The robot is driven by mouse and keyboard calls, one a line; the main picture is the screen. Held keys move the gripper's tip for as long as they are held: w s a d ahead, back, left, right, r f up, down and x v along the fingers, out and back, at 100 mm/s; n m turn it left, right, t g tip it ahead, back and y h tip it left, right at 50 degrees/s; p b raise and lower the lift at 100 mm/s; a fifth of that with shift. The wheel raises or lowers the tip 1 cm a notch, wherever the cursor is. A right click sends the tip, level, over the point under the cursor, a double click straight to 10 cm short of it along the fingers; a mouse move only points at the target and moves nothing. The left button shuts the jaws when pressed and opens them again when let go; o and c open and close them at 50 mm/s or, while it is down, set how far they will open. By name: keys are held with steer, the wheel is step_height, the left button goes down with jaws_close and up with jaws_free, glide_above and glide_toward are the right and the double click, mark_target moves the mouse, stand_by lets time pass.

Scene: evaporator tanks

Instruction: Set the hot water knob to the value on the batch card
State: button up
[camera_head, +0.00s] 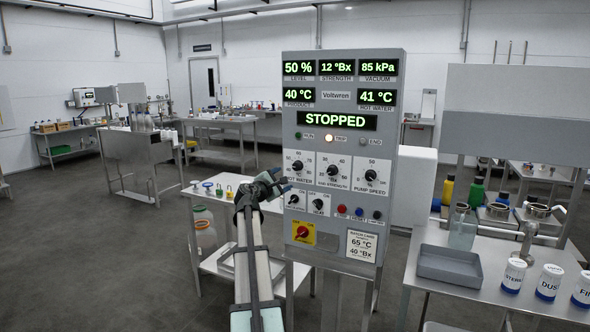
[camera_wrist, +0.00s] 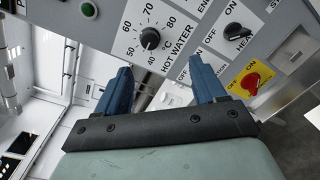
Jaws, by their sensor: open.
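The hot water knob (camera_head: 298,166) is a black round knob on a white dial plate at the left of the control panel (camera_head: 290,90). In the wrist view the knob (camera_wrist: 150,39) has a scale with 40, 50, 60, 70 and 80; its exact setting is too small to read surely. The batch card (camera_head: 361,245) at the panel's lower right reads 65 °C and 40 °Bx. My gripper (camera_head: 279,180) is open and empty, just left of and below the knob. In the wrist view its blue fingers (camera_wrist: 160,72) point at the panel, apart from the knob.
The displays read HOT WATER 41 °C and STOPPED (camera_head: 336,121). End-strength (camera_head: 332,171) and pump speed (camera_head: 371,176) knobs are to the right. Below are two black switches and a red rotary switch (camera_head: 302,232) on yellow. A table with a grey tray (camera_head: 448,267) stands right.

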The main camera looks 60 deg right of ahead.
mark_target(296, 167)
steer(key=d+n, duration=0.1)
steer(key=d, duration=0.3)
steer(key=d+n, duration=0.2)
steer(key=d, duration=0.3)
steer(key=w+d+n+t, duration=0.1)
steer(key=d+n, duration=0.1)
steer(key=d, duration=0.3)
steer(key=shift+r, duration=0.35)
steer(key=shift+a, duration=0.1)
steer(key=shift+c, duration=0.4)
steer(key=c, duration=1)
